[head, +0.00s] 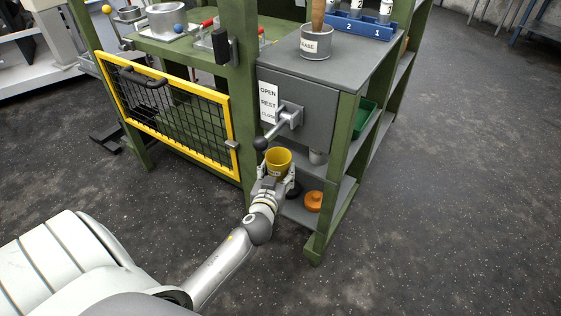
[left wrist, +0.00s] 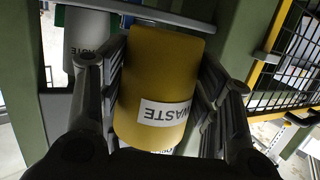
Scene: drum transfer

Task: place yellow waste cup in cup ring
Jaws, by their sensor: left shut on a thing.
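The yellow waste cup (head: 278,158) is upright in the head view, in front of the grey cabinet's lower part. My left gripper (head: 276,175) is shut on it, with a finger on each side. In the left wrist view the yellow cup (left wrist: 155,75) fills the middle, its white WASTE label showing, between the fingers of my left gripper (left wrist: 162,85). A grey cylinder (head: 317,157) hangs under the cabinet, right of the cup. I cannot make out the cup ring clearly. My right gripper is not in view.
A lever with a black knob (head: 261,143) sticks out from the cabinet (head: 320,100) just above the cup. A yellow-framed mesh gate (head: 170,115) is to the left. An orange object (head: 313,201) sits on the lower shelf. The floor at right is clear.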

